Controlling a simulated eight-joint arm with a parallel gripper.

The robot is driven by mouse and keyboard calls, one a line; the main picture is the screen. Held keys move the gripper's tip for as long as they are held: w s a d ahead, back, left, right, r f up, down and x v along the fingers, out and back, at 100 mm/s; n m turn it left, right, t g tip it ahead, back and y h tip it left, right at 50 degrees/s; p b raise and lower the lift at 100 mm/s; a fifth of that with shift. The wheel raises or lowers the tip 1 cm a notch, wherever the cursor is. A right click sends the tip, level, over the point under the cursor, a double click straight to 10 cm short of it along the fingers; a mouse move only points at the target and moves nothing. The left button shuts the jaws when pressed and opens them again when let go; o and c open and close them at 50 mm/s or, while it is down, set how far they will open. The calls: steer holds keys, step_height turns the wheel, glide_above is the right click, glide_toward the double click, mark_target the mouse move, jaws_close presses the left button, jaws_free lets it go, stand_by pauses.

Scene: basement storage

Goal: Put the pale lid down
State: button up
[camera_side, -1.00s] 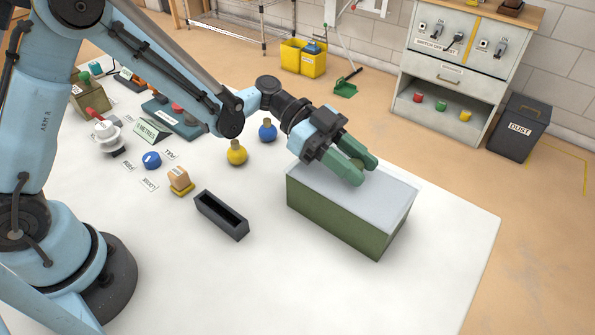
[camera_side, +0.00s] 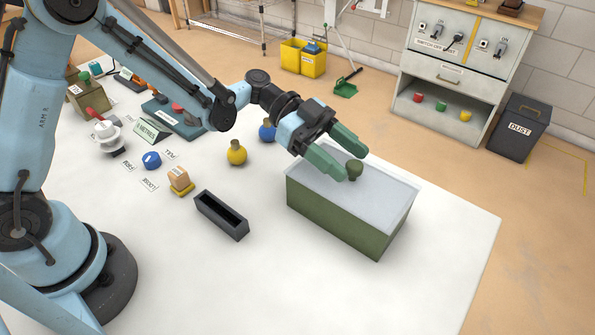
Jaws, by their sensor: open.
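The pale lid (camera_side: 378,193) lies flat on top of a green box (camera_side: 335,219) on the white table. I cannot tell whether either finger touches the knob. The far left part of the lid is hidden behind the gripper.
A black open trough (camera_side: 222,214) lies left of the box. A yellow bulb-shaped piece (camera_side: 236,153) and a blue one (camera_side: 267,131) stand behind it. Small labelled items fill the table's left side. The table's front right (camera_side: 440,255) is clear.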

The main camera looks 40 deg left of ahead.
steer(key=v, duration=0.9)
steer(key=s+a+n+t+y, duration=0.7)
steer(key=s+a+n+y, duration=0.3)
steer(key=n, duration=0.8)
steer(key=shift+s+a+r+y, duration=0.25)
steer(key=shift+a+r+y, duration=0.25)
steer(key=shift+a+y, duration=1.4)
steer(key=shift+d+y, duration=0.3)
steer(key=shift+d, duration=0.2)
